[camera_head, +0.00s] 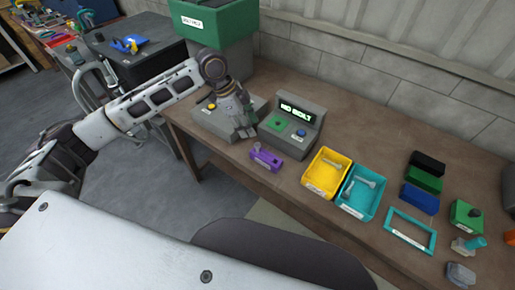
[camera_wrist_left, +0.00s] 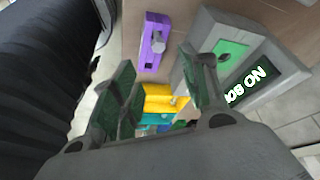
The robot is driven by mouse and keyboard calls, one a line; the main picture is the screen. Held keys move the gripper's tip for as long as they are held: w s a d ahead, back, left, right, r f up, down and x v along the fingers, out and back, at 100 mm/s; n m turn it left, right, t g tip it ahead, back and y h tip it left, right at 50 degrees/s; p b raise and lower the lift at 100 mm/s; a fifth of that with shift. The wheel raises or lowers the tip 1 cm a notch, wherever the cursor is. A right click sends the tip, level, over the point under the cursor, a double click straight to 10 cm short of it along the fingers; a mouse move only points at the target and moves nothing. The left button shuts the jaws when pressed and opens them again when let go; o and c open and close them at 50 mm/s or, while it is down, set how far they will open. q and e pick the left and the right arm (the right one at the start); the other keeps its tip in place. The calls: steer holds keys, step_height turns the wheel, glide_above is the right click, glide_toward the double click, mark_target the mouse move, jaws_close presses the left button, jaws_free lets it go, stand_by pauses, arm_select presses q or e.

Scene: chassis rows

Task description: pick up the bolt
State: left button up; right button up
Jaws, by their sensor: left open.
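A grey bolt (camera_wrist_left: 158,43) stands in the purple block (camera_wrist_left: 148,62) in the left wrist view. In the head view the purple block (camera_head: 266,161) lies near the table's front edge, with the bolt's head (camera_head: 257,146) at its left end. More pale bolts lie in the yellow bin (camera_head: 318,187) and the teal bin (camera_head: 347,207). My left gripper (camera_head: 245,132) is open and empty, just behind and left of the purple block, above the table. Its spread fingers (camera_wrist_left: 155,80) show in the wrist view, the bolt beyond them. My right gripper is not in view.
A grey device (camera_head: 294,133) with a "NO BOLT" display and green pad stands right of the gripper. Another grey device (camera_head: 212,122) is beside the hand. A teal frame (camera_head: 410,231) and coloured blocks (camera_head: 424,178) lie at the right. Bare table lies in front of the wall.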

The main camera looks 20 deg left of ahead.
mark_target(257, 144)
arm_select(q)
steer(key=x, duration=0.5)
steer(key=shift+f, duration=0.3)
steer(key=shift+a+p+x, duration=0.15)
steer(key=shift+p+x, duration=0.1)
steer(key=shift+x, duration=1.05)
steer(key=shift+a+p+x, duration=0.2)
steer(key=shift+x, duration=1.1)
steer(key=shift+s+f, duration=0.1)
steer(key=shift+f, duration=0.05)
steer(key=shift+c, duration=0.2)
jaws_close()
